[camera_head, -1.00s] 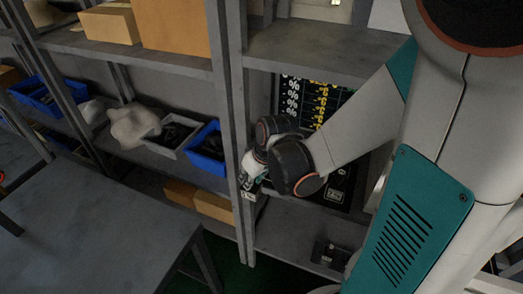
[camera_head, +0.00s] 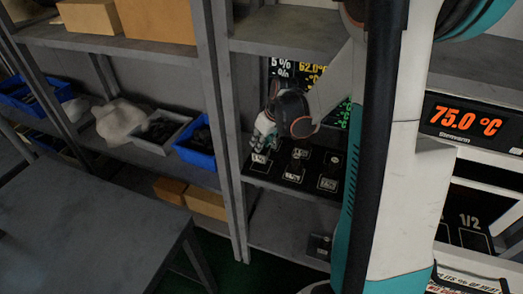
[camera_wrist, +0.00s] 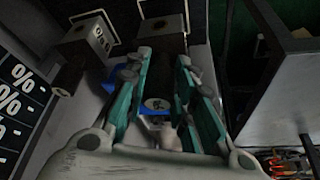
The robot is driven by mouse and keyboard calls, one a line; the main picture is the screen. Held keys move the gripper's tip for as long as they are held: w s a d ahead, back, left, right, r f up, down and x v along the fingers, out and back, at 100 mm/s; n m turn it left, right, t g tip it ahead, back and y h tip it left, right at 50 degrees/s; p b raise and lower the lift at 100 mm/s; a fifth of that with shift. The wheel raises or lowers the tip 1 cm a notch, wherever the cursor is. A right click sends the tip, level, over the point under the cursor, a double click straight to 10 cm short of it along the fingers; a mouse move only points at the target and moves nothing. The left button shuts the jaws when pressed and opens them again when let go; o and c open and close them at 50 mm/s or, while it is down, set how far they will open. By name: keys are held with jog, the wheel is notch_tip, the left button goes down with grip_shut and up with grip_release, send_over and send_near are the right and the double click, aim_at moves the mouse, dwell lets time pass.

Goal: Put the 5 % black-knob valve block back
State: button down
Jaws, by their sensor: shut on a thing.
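My gripper (camera_head: 264,138) is at the left end of the black slotted panel (camera_head: 284,171) on the middle shelf, low over its front left label. In the wrist view its teal fingers (camera_wrist: 162,70) are shut on a dark block (camera_wrist: 157,103) with a pale round mark. The fingers hide most of this block, and I cannot read its percentage or tell whether it touches the panel. Two other valve blocks show in the wrist view, one at upper left (camera_wrist: 88,42) and one at the top (camera_wrist: 163,22). Blocks also stand on the panel (camera_head: 300,153) in the head view.
A board with "5 %" and "62.0 °C" (camera_head: 310,73) stands behind the panel. A shelf post (camera_head: 225,130) is close to the left of my gripper. A small dark box (camera_head: 320,246) sits on the lower shelf. A display reads 75.0 °C (camera_head: 468,120) at right.

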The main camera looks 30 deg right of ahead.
notch_tip(320, 180, down, 4)
jog(key=shift+r+b, duration=0.25)
jog(key=shift+b, duration=0.5)
jog(key=shift+w+d+f, duration=0.1)
jog(key=shift+d, duration=0.05)
jog(key=shift+f, duration=0.15)
jog(key=c, duration=1.4)
grip_release()
jog(key=shift+o, duration=0.2)
jog(key=p+v, duration=0.2)
jog(key=v, duration=0.5)
jog(key=shift+r, duration=0.35)
